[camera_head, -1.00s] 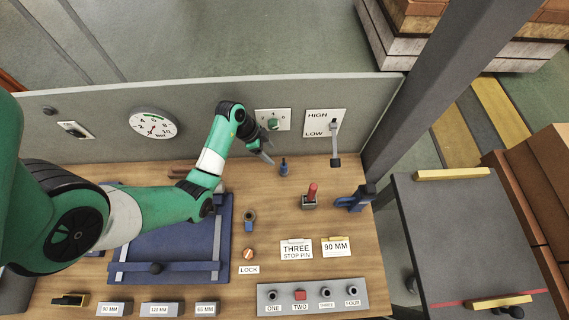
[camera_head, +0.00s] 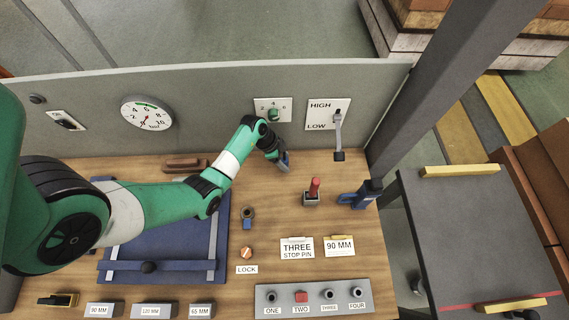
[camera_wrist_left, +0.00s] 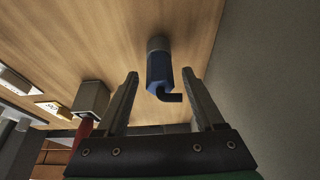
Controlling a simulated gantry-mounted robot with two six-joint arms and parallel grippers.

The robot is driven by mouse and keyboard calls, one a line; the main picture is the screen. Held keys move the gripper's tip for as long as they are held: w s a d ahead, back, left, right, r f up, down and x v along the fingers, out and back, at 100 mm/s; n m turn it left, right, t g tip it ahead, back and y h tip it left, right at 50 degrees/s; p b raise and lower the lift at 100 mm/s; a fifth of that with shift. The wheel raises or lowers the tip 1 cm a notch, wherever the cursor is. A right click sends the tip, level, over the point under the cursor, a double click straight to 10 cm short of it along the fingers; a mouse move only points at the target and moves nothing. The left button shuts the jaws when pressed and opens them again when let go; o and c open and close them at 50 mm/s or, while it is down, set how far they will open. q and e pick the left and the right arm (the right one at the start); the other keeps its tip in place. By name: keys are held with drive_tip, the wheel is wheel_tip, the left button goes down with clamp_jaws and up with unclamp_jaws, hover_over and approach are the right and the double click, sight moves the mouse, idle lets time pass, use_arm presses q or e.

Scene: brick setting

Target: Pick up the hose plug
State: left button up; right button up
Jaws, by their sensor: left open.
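The hose plug (camera_wrist_left: 158,66) appears to be the blue piece with a grey collar and a dark hooked end, on the wooden bench. In the left wrist view it lies between the two fingers of my left gripper (camera_wrist_left: 160,77), with a gap on each side. In the head view my left gripper (camera_head: 283,164) is down at the plug's spot near the back panel and mostly hides it. The fingers are open and hold nothing. My right gripper is not in view.
A red-handled piece in a grey block (camera_head: 312,198) stands to the right of the gripper, with a blue clamp-like tool (camera_head: 358,197) beyond it. A blue fitting (camera_head: 248,216) is nearer the front. The grey panel (camera_head: 210,115) with gauge, dial and lever rises behind.

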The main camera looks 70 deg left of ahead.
use_arm(q)
clamp_jaws()
drive_tip(key=shift+r, duration=0.2)
idle(0.3)
